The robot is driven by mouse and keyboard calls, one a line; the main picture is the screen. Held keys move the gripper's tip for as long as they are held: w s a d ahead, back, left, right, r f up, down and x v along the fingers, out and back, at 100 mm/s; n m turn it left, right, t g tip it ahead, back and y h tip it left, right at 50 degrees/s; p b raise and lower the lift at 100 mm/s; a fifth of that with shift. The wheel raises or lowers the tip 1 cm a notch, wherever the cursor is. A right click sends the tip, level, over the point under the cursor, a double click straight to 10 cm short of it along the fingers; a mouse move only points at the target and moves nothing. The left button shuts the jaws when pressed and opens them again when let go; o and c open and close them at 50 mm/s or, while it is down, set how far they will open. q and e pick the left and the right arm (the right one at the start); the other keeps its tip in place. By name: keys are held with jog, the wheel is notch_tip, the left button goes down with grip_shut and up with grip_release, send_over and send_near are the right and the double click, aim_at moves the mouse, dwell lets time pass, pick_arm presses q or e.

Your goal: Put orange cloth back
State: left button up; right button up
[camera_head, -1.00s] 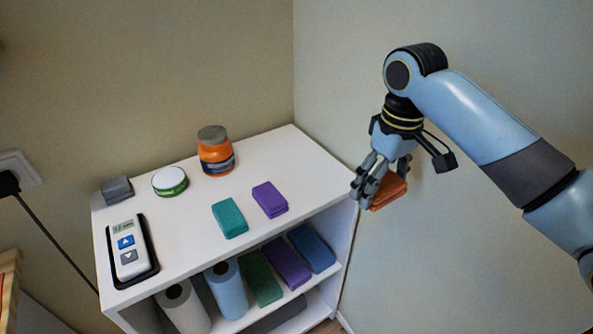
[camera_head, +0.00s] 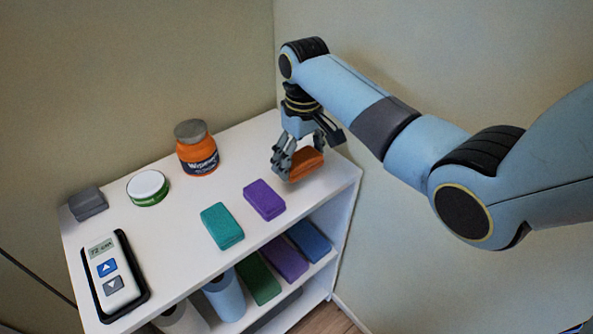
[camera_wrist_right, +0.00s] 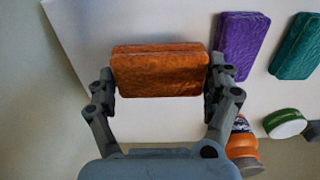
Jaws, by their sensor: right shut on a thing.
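The orange cloth (camera_head: 305,163) is a small folded block in my right gripper (camera_head: 289,166). In the right wrist view the orange cloth (camera_wrist_right: 160,72) sits between the two fingers of the right gripper (camera_wrist_right: 161,80), which is shut on it. The gripper is over the right end of the white shelf top (camera_head: 235,263); I cannot tell whether the cloth touches it. A purple cloth (camera_head: 264,200) and a teal cloth (camera_head: 222,226) lie on the top, in front and to the left of the orange one. My left gripper is not in view.
An orange jar (camera_head: 197,153), a green-white tin (camera_head: 148,187), a grey block (camera_head: 87,203) and a handset in a black holder (camera_head: 117,275) stand on the top. Green (camera_head: 258,279), purple (camera_head: 284,258) and blue (camera_head: 309,241) cloths and rolls (camera_head: 225,294) fill the shelf below. A wall is close on the right.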

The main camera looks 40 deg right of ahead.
aim_at(299, 157)
jog(key=shift+w+a+f, duration=0.15)
jog(key=shift+w+f, duration=0.1)
notch_tip(299, 157, down, 3)
jog(key=shift+f, duration=0.45)
jog(key=o, duration=0.9)
jog(key=shift+f, duration=0.15)
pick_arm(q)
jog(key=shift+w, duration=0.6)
pick_arm(e)
jog(key=shift+o, duration=0.2)
jog(key=r, duration=1.2)
jog(key=shift+s+r+p, duration=0.1)
jog(key=shift+s+p, duration=0.15)
jog(key=shift+p, duration=0.05)
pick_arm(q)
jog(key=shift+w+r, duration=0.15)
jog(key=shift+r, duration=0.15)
